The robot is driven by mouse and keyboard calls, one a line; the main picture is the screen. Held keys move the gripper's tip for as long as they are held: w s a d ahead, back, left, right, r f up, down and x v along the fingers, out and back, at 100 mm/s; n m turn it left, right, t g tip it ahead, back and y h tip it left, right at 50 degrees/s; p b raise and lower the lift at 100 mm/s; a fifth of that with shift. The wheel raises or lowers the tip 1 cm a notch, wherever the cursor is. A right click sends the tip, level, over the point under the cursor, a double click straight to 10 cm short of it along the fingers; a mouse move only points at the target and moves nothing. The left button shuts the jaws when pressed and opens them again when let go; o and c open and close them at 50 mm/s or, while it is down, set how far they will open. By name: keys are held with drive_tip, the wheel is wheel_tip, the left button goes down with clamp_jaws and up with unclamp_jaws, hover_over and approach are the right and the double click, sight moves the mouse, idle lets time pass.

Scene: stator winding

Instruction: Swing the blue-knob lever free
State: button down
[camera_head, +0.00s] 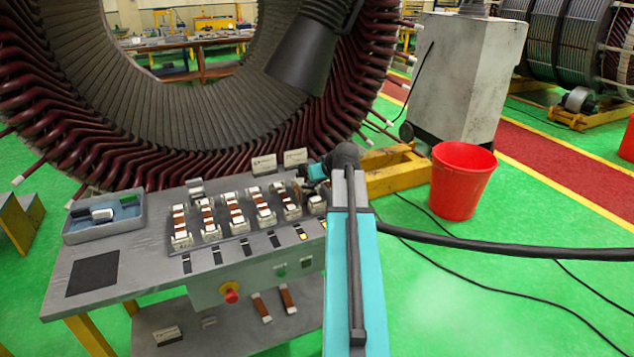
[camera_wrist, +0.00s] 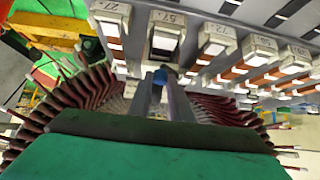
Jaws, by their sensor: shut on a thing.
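In the wrist view my gripper (camera_wrist: 160,86) has its two grey fingers closed around a small blue knob (camera_wrist: 160,76). The knob sits just below the white block marked 57 (camera_wrist: 164,36); the lever's shaft is mostly hidden by the fingers and block. In the head view my arm reaches over the right end of the workbench (camera_head: 150,268), by the row of white-ended, copper-coloured bars (camera_head: 209,218). The fingertips and the blue knob cannot be made out there.
The big stator ring (camera_head: 120,150) with dark red coils stands right behind the bench. A blue-grey tray (camera_head: 75,238) lies at the bench's left, a red emergency button (camera_head: 231,296) on its front. A red bucket (camera_head: 459,180) stands on the floor at right.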

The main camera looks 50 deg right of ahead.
drive_tip(key=shift+a+m+g+h, duration=0.5)
drive_tip(key=shift+m+h, duration=0.25)
drive_tip(key=shift+m, duration=0.35)
drive_tip(key=shift+a+m+g+h, duration=0.4)
drive_tip(key=shift+a+m+h, duration=0.25)
drive_tip(key=shift+m, duration=0.45)
drive_tip(key=shift+w+a+m+g+h+b, duration=0.1)
drive_tip(key=shift+a+m+g+h+b, duration=0.2)
drive_tip(key=shift+m, duration=0.35)
drive_tip(key=shift+w+a+m+g+h+b, duration=0.15)
drive_tip(key=shift+m+g+h+b, duration=0.2)
drive_tip(key=shift+m+g, duration=0.25)
drive_tip(key=shift+w+a+m+g+h+b, duration=0.1)
drive_tip(key=shift+a+m+g+h+b, duration=0.2)
drive_tip(key=shift+m, duration=0.45)
drive_tip(key=shift+s, duration=0.1)
drive_tip(key=c, duration=1.6)
unclamp_jaws()
drive_tip(key=shift+a+r, duration=0.1)
drive_tip(key=shift+b+v, duration=1.15)
drive_tip(key=shift+v, duration=5.6)
drive_tip(key=shift+a, duration=0.15)
